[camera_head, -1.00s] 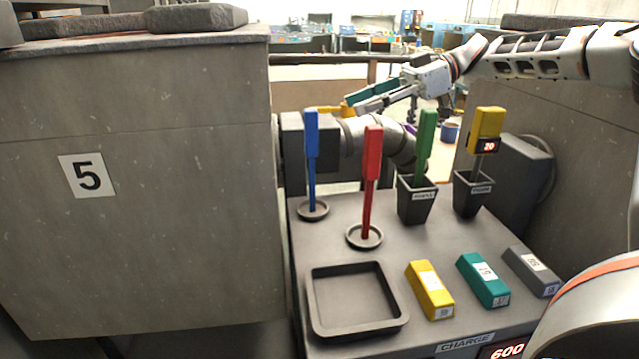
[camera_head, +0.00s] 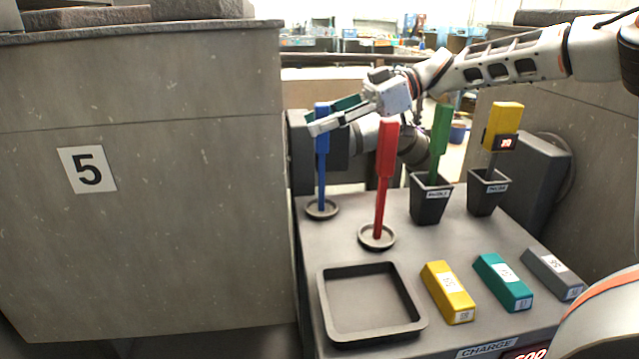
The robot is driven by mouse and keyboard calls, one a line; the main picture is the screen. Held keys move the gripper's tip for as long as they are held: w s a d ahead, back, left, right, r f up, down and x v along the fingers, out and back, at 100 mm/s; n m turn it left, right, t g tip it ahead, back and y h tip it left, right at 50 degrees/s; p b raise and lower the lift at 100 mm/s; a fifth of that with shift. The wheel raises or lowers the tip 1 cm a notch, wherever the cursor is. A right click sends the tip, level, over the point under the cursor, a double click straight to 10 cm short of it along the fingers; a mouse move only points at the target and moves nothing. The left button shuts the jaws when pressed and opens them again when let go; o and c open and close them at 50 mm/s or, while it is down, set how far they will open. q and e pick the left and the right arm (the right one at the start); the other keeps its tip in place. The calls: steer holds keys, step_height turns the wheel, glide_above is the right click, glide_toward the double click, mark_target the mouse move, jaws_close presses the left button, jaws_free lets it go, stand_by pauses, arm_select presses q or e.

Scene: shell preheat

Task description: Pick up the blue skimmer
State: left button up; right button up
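The blue skimmer (camera_head: 321,188) stands upright in a small round dish (camera_head: 322,215) at the back left of the grey table, in the head view. My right gripper (camera_head: 322,117), on the arm from the right, is at its handle. The fingers, one white and one teal, are apart. The white finger crosses in front of the blue handle and the teal one shows behind. I cannot tell whether either touches it. The handle's top shows above the white finger. My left gripper is not in view.
A red tool (camera_head: 384,160) stands in another dish nearby. Green (camera_head: 440,130) and yellow (camera_head: 503,125) tools stand in dark pots at the back right. An empty square tray (camera_head: 370,300) and yellow, teal and grey blocks lie in front. A stone block marked 5 (camera_head: 180,220) is left.

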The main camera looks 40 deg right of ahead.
steer(key=shift+r, duration=0.1)
jaws_close()
